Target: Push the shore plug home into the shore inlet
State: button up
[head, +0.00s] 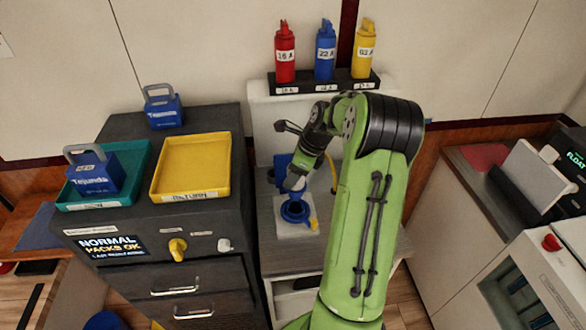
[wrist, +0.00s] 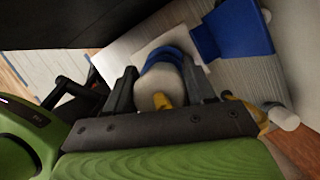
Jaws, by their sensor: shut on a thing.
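The shore inlet (head: 295,212) is a blue round socket on a white plate, with its blue lid (head: 282,164) standing open behind it. It also shows in the wrist view as a blue ring (wrist: 163,53). My gripper (wrist: 160,82) is shut on the shore plug (wrist: 158,80), a pale grey cylinder with a yellow part. In the head view the gripper (head: 299,178) is just above the inlet, and the plug is mostly hidden by it. The plug's front end overlaps the blue ring in the wrist view; I cannot tell how deep it sits.
A dark cabinet with a yellow tray (head: 192,168) and a teal tray (head: 112,190) stands to the left. Red, blue and yellow bottles (head: 325,52) stand on a rack behind. A yellow cable (head: 333,176) shows beside the arm. A white machine (head: 535,275) is at the right.

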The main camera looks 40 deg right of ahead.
aim_at(294, 196)
jog(key=shift+f+b, duration=0.8)
jog(key=shift+f, duration=1.5)
jog(key=shift+p, duration=1.3)
jog(key=shift+f+b, duration=1.3)
jog(key=shift+f, duration=1.05)
jog(key=o, duration=1.5)
jog(key=p+v, duration=0.2)
jog(key=v, duration=1.4)
jog(key=shift+f+p, duration=0.1)
jog(key=shift+p, duration=0.25)
